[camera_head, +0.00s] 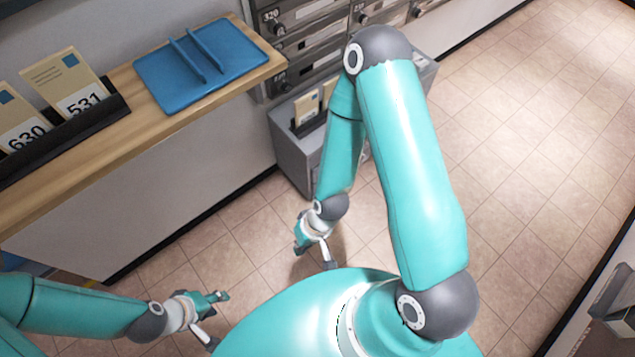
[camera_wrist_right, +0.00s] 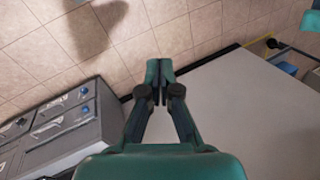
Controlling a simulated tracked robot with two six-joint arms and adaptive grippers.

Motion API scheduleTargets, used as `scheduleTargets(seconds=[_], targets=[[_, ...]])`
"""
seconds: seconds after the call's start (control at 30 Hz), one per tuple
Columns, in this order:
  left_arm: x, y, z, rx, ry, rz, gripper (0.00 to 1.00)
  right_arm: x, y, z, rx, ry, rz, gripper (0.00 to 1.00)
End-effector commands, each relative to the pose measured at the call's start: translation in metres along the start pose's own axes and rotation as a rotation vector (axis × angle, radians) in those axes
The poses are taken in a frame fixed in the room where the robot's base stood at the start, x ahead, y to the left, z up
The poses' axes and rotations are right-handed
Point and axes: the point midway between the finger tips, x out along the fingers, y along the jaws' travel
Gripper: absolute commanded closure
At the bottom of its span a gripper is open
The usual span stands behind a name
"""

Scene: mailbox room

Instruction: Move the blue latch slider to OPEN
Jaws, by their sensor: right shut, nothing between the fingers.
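I cannot make out a blue latch slider for certain in either view. In the right wrist view, small blue parts (camera_wrist_right: 84,91) show on the grey cabinet (camera_wrist_right: 72,130) at the left; they are too small to identify. My right gripper (camera_wrist_right: 160,72) is shut and empty, in front of floor and wall. In the head view the right gripper (camera_head: 314,256) hangs low over the floor, below the grey cabinet (camera_head: 292,155), apart from it. My left gripper (camera_head: 217,319) is at the lower left, its fingers apart and empty, over the floor.
A wooden shelf (camera_head: 185,122) at the left carries a blue tray (camera_head: 205,85) and a black holder (camera_head: 70,135) with envelopes marked 630 and 531. Grey mailboxes (camera_head: 310,40) stand at the back. The tiled floor (camera_head: 530,130) at the right is clear.

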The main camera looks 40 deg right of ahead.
Motion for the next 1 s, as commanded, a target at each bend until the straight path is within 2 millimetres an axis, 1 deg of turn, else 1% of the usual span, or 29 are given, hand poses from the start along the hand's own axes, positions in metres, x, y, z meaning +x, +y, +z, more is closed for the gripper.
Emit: scheduleTargets(seconds=[0.07, 0.13, 0.17, 0.27, 0.3, 0.37, 0.4, 0.47, 0.5, 0.57, 0.6, 0.67, 0.7, 0.8, 0.9, 1.0], targets=[[0.006, -0.002, 0.000, 0.000, 0.000, 0.000, 0.60, 0.009, 0.003, -0.007, -0.013, 0.020, 0.002, 1.00], [0.015, -0.006, 0.000, 0.000, 0.000, 0.000, 0.60, 0.027, 0.007, -0.019, -0.041, 0.061, 0.009, 1.00], [0.021, -0.008, 0.000, 0.000, 0.000, 0.000, 0.60, 0.037, 0.009, -0.027, -0.059, 0.088, 0.014, 1.00], [0.047, -0.017, 0.000, 0.000, 0.000, 0.000, 0.60, 0.082, 0.025, -0.066, -0.154, 0.215, 0.054, 1.00], [0.060, -0.022, 0.000, 0.000, 0.000, 0.000, 0.60, 0.104, 0.034, -0.086, -0.206, 0.280, 0.084, 1.00], [0.081, -0.029, -0.001, 0.000, 0.000, 0.000, 0.60, 0.139, 0.051, -0.117, -0.292, 0.388, 0.150, 1.00], [0.097, -0.035, -0.001, 0.000, 0.000, 0.000, 0.60, 0.162, 0.063, -0.139, -0.357, 0.462, 0.209, 1.00], [0.120, -0.043, -0.001, 0.000, 0.000, 0.000, 0.60, 0.194, 0.085, -0.170, -0.458, 0.573, 0.326, 1.00], [0.136, -0.049, -0.001, 0.000, 0.000, 0.000, 0.60, 0.214, 0.100, -0.188, -0.526, 0.638, 0.420, 1.00], [0.159, -0.057, -0.001, 0.000, 0.000, 0.000, 0.60, 0.239, 0.122, -0.209, -0.625, 0.721, 0.579, 1.00], [0.173, -0.062, -0.001, 0.000, 0.000, 0.000, 0.60, 0.252, 0.137, -0.220, -0.685, 0.763, 0.695, 1.00], [0.193, -0.070, -0.001, 0.000, 0.000, 0.000, 0.60, 0.269, 0.156, -0.231, -0.767, 0.805, 0.875, 1.00], [0.205, -0.074, -0.001, 0.000, 0.000, 0.000, 0.60, 0.278, 0.168, -0.234, -0.814, 0.818, 0.995, 1.00], [0.229, -0.083, -0.001, 0.000, 0.000, 0.000, 0.60, 0.293, 0.190, -0.234, -0.900, 0.810, 1.273, 1.00], [0.246, -0.089, -0.002, 0.000, 0.000, 0.000, 0.60, 0.300, 0.203, -0.227, -0.950, 0.771, 1.493, 1.00], [0.254, -0.092, -0.002, 0.000, 0.000, 0.000, 0.60, 0.301, 0.209, -0.219, -0.974, 0.728, 1.635, 1.00]])
